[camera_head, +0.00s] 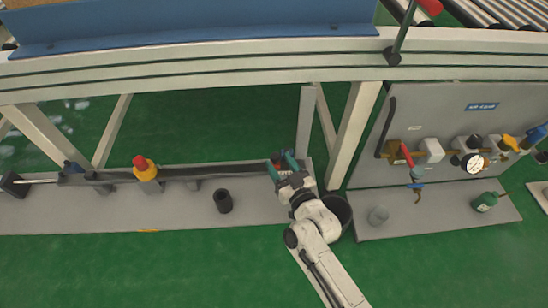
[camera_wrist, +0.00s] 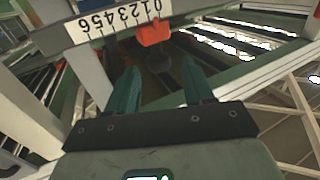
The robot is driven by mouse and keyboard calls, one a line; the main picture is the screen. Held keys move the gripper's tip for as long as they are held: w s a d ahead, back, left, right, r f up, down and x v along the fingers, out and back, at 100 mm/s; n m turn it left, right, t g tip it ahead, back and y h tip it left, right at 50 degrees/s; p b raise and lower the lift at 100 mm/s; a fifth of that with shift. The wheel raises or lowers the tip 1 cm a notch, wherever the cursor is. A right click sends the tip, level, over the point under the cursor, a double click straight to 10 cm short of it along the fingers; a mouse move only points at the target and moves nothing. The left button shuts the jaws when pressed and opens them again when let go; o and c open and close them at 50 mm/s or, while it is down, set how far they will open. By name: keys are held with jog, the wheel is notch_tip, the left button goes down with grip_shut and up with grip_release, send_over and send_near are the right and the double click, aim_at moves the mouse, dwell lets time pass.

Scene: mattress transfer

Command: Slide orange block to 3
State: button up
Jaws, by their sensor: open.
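The orange block (camera_wrist: 153,34) sits on a dark rail in the wrist view, at the right end of a white number strip (camera_wrist: 112,22), beside its 0 end. My gripper (camera_wrist: 157,72) is open, with two teal fingers pointing toward the block. The block appears just beyond the fingertips, roughly in line with the gap between them, and I see no contact. In the head view my gripper (camera_head: 280,160) is at the right end of the long dark rail (camera_head: 225,170). A small reddish patch shows between the fingers there; the strip cannot be read in that view.
A yellow fixture with a red top (camera_head: 145,168) stands along the rail to the left. A dark cup (camera_head: 223,201) stands on the grey base plate (camera_head: 185,215). A support post (camera_head: 355,135) and a valve panel (camera_head: 440,115) stand to the right. Green floor is clear in front.

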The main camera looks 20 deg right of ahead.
aim_at(277, 159)
jog(key=shift+w+b, duration=0.3)
jog(key=shift+w, duration=1.55)
jog(key=shift+c, duration=0.3)
jog(key=shift+a+r, duration=0.1)
grip_shut()
